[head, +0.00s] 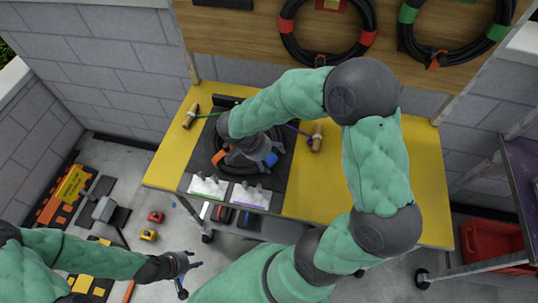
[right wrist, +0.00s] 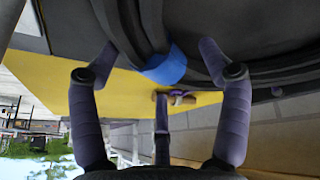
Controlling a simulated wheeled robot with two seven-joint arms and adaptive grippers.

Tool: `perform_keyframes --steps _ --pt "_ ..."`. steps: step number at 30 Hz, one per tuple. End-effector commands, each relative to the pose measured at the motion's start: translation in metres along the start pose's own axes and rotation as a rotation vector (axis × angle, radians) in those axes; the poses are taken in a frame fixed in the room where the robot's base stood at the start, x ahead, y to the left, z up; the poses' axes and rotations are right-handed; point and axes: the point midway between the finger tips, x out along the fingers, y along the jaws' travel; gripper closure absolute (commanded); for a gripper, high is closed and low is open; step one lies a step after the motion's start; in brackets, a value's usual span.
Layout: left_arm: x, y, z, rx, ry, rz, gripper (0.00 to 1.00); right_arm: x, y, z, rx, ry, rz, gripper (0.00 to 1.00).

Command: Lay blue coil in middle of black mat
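The blue coil (head: 271,159), a black cable ring with a blue band, lies on the black mat (head: 281,186) on the yellow table. Its blue band also shows in the right wrist view (right wrist: 165,67). My right arm and gripper hide much of the ring, so I cannot tell exactly how centred it is. My right gripper (right wrist: 157,62) is at the coil beside the blue band, its fingers spread wide with no clear grip. My left gripper (head: 190,266) is open and empty, low over the floor left of the table.
Two white holders (head: 208,187) stand at the mat's front edge. Wooden-handled tools (head: 317,138) lie beside the mat. Red-banded (head: 367,38) and green-banded (head: 408,14) coils hang on the wooden board behind. The table's right side is clear.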

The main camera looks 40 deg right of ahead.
Motion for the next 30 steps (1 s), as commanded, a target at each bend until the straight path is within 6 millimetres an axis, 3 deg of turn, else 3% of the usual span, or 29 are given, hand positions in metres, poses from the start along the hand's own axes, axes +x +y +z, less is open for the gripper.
perform_keyframes --steps 8,13,30 --pt "0.000 0.000 0.000 0.000 0.000 0.000 0.60 0.002 0.002 0.002 -0.004 -0.002 0.006 0.17" --pt "0.000 0.000 0.000 0.000 0.000 0.000 0.60 -0.008 0.001 0.001 -0.001 0.000 0.001 0.17" --pt "0.000 0.000 0.000 0.000 0.000 0.000 0.60 -0.106 -0.001 0.000 0.000 0.000 -0.002 0.17"
